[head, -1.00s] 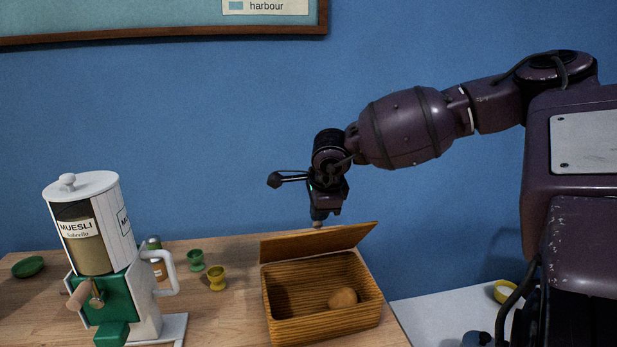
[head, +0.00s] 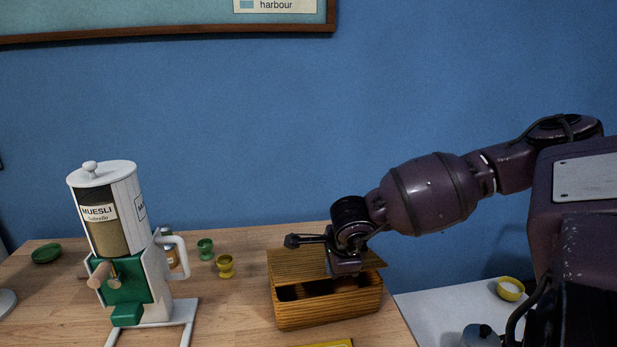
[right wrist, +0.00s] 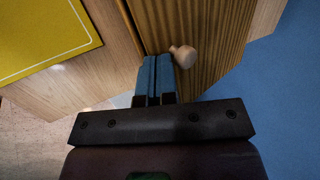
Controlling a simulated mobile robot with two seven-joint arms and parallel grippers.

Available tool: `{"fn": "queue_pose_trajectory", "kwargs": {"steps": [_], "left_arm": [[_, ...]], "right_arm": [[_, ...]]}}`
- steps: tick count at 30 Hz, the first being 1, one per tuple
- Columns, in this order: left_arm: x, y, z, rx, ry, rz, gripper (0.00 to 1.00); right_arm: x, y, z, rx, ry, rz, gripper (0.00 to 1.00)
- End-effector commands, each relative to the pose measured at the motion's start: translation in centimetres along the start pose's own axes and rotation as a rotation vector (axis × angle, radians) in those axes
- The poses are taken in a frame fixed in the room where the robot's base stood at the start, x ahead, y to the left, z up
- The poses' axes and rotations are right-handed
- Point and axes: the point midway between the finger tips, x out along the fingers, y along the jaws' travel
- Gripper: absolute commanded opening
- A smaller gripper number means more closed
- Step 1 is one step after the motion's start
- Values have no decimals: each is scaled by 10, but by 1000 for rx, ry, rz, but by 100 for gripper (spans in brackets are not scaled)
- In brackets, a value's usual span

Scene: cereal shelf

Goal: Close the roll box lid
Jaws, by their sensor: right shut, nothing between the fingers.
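The wooden roll box (head: 330,307) stands near the right end of the table. Its lid (head: 297,264) is partly lowered, and a dark gap shows along the front. My right gripper (head: 343,272) is over the lid, its fingertips hidden behind the wrist in the head view. In the right wrist view the shut blue fingers (right wrist: 156,78) are empty. They lie over the lid's edge beside a round wooden knob (right wrist: 183,56) on the striped lid (right wrist: 205,30). I cannot tell whether they touch the lid. The roll is hidden now. My left gripper is not in view.
A muesli dispenser (head: 122,245) stands on the left of the table (head: 230,315). Green (head: 205,249) and yellow (head: 225,266) egg cups stand between it and the box. A yellow flat thing (head: 325,344) lies before the box. A white surface (head: 440,310) is at right.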

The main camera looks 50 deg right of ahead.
Motion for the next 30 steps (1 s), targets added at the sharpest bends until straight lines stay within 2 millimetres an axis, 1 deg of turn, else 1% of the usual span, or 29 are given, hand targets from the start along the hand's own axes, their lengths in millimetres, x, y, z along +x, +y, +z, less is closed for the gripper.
{"fn": "queue_pose_trajectory", "kwargs": {"steps": [3,10,18,30], "left_arm": [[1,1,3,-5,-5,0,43],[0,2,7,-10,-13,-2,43],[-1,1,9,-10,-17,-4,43],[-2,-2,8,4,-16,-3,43]], "right_arm": [[11,10,-1,1,0,3,0],[21,18,-2,1,1,1,0],[24,21,-2,0,1,0,0],[22,19,-2,1,0,-1,0]]}}
